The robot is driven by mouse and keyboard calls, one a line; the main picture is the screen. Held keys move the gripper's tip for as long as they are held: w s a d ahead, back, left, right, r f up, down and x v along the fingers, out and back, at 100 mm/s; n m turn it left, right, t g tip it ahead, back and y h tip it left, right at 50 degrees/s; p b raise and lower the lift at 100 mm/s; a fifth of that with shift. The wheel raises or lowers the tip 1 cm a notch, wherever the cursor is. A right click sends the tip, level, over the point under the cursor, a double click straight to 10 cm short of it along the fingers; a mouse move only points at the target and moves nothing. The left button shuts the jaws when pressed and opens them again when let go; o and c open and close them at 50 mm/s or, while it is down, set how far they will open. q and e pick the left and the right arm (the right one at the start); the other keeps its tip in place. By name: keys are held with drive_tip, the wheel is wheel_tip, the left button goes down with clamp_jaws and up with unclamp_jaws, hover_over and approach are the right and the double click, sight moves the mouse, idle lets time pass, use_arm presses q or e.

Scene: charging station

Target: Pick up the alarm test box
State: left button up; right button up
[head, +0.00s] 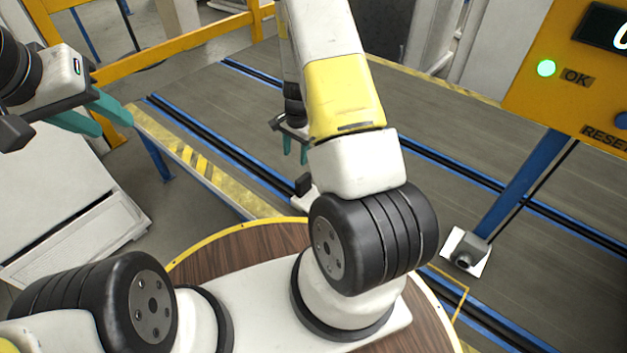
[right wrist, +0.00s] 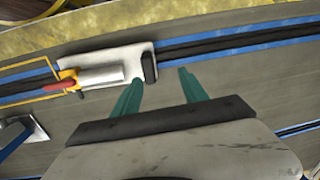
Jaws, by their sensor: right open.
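I cannot tell for certain which thing is the alarm test box. A small black block (right wrist: 149,67) stands at the right end of a white plate (right wrist: 110,62) on the conveyor; the block also shows in the head view (head: 303,185), partly behind my right arm. My right gripper (right wrist: 160,76) is open and empty, its left fingertip close to the block in the picture; contact cannot be told. In the head view my right gripper (head: 295,152) points down above the conveyor. My left gripper (head: 116,128) is open and empty at the far left.
A toggle clamp with a red handle (right wrist: 57,86) sits on the plate's left. A yellow panel (head: 560,70) with a green OK light stands at the right on a blue post (head: 520,190). A yellow rail (head: 170,50) runs behind. A round wooden top (head: 235,250) is near me.

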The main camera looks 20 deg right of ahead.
sight(304, 178)
drive_tip(key=shift+m+g+h, duration=0.3)
drive_tip(key=shift+m+h, duration=0.1)
drive_tip(key=shift+m, duration=0.1)
drive_tip(key=f, duration=0.2)
drive_tip(key=s+d+f, duration=0.1)
drive_tip(key=f, duration=0.2)
drive_tip(key=d+f, duration=0.1)
drive_tip(key=f, duration=0.2)
drive_tip(key=shift+s+f, duration=0.25)
drive_tip(key=f, duration=0.7)
drive_tip(key=shift+w+f, duration=0.15)
drive_tip(key=shift+w, duration=0.1)
clamp_jaws()
